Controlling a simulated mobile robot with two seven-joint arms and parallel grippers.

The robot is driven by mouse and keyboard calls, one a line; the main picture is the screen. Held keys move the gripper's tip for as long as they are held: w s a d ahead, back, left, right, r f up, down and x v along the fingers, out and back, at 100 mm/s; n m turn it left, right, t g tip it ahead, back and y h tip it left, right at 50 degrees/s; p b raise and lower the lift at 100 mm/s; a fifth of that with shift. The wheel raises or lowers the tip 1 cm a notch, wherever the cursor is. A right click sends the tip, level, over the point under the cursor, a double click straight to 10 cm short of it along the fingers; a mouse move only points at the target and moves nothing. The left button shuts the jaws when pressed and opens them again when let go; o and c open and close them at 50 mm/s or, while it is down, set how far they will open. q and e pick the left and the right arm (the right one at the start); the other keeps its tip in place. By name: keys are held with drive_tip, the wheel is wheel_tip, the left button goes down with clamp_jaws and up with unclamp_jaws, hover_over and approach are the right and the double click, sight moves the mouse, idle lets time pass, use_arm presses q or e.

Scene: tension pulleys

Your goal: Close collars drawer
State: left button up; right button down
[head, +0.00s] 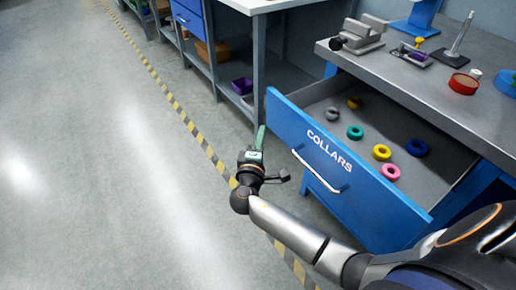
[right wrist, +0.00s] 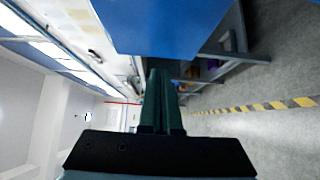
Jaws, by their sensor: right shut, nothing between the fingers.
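The blue collars drawer (head: 345,165) stands pulled open from the workbench, with "COLLARS" in white on its front and a silver bar handle (head: 318,172). Several coloured ring collars lie inside, among them a yellow one (head: 382,152) and a pink one (head: 391,172). My right gripper (head: 261,130) is shut and empty, its green fingers together, just left of the drawer front near its far end and apart from the handle. In the right wrist view the shut fingers (right wrist: 158,75) point ahead, with a blue panel (right wrist: 180,25) above them. My left gripper is not in view.
The grey bench top (head: 440,88) carries a vise (head: 360,36), a red round container (head: 463,84) and a small stand. Another bench with shelves and a purple bin (head: 242,86) stands behind. The floor at left is clear, with a yellow-black stripe (head: 195,130).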

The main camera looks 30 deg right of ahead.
sight(276, 119)
drive_tip(key=d, duration=0.2)
drive_tip(key=w+d, duration=0.1)
drive_tip(key=d, duration=0.1)
drive_tip(key=shift+d, duration=0.2)
drive_tip(key=shift+d, duration=0.1)
